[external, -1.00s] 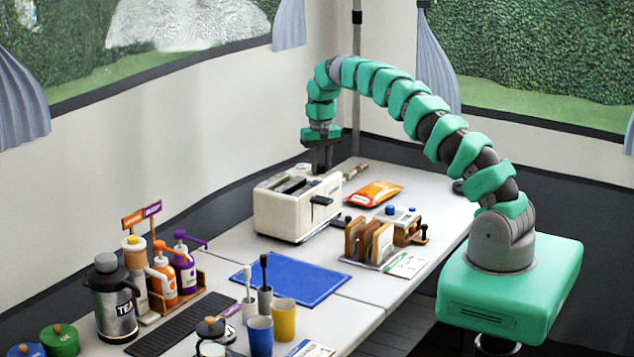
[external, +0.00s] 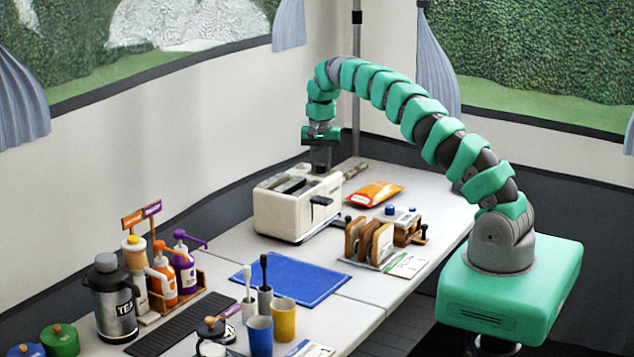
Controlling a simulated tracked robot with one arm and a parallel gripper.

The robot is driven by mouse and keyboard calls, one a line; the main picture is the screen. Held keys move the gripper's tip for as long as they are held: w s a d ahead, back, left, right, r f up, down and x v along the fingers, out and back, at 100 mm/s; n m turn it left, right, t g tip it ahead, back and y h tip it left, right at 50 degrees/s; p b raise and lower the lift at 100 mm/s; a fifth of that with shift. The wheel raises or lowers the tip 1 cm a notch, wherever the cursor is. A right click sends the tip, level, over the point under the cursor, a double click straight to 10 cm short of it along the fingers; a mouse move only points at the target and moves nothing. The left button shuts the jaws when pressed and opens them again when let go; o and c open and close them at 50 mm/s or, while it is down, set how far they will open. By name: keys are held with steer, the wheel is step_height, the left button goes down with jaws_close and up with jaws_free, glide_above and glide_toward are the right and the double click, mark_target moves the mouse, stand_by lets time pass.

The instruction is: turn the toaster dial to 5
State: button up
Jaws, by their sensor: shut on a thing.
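The cream toaster (external: 280,215) stands at the back left of the table, with dark slots on top and a black lever on its near right side. My gripper (external: 321,165) points down at the toaster's far right end, its fingertips partly behind the body. It is shut on the toaster dial there. The dial itself and its numbers are hidden from this view, so its setting cannot be read.
An orange packet (external: 375,193) lies right of the toaster. A toast rack (external: 370,243) with several slices stands in front of it. A blue mat (external: 290,278) lies nearer. Sauce bottles (external: 183,262) and a tea flask (external: 112,300) stand at left.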

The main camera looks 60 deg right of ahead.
mark_target(320, 164)
steer(key=shift+w+r, duration=0.15)
steer(key=o, duration=1)
steer(key=shift+c, duration=0.2)
step_height(320, 164, up, 14)
steer(key=shift+f, duration=0.25)
